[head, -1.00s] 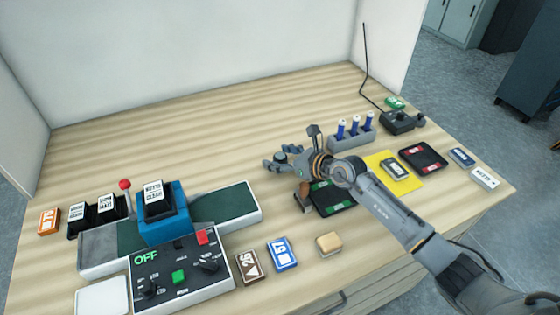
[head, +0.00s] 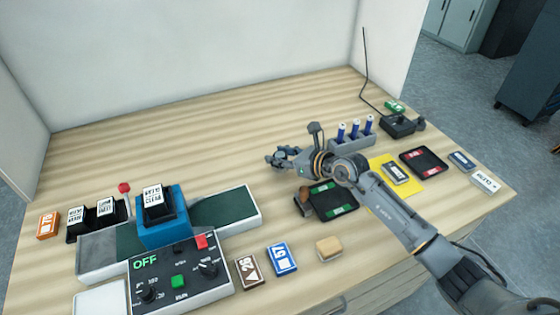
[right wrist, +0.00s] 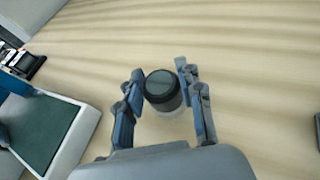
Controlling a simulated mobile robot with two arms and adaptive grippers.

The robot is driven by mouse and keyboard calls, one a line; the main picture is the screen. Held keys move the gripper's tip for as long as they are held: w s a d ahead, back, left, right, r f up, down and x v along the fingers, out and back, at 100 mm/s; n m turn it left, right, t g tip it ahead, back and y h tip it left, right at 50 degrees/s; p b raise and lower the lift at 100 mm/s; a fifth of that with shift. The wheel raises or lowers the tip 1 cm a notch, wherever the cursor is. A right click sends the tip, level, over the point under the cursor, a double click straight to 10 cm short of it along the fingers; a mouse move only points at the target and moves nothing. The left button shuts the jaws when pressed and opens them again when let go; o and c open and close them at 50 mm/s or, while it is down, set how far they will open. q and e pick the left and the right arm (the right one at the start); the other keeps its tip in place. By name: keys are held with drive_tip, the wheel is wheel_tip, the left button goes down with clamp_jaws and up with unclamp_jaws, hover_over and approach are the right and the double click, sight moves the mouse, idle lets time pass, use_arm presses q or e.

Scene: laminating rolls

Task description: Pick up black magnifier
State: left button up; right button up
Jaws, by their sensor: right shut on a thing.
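The black magnifier (right wrist: 163,87) is a short, round black cylinder with a dark glassy top and a pale, clear lower rim. It stands upright between the two fingers of my right gripper (right wrist: 162,98) in the right wrist view. The fingers are shut on it from both sides. In the head view my right gripper (head: 281,158) is over the middle of the table, and the magnifier is mostly hidden among the fingers. I cannot tell whether its base touches the wood. My left gripper is not in view.
The laminator (head: 180,282), with its blue block, stands at the left. Under my right arm is a black tray with green labels (head: 335,205). A grey rack of blue-topped tubes (head: 352,141) stands behind the arm. The wood at the back left is clear.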

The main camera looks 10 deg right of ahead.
drive_tip(key=s+a+r+b, duration=0.2)
drive_tip(key=s+r, duration=0.9)
drive_tip(key=s, duration=0.2)
drive_tip(key=shift+s+a+b, duration=0.3)
drive_tip(key=shift+s+a, duration=0.1)
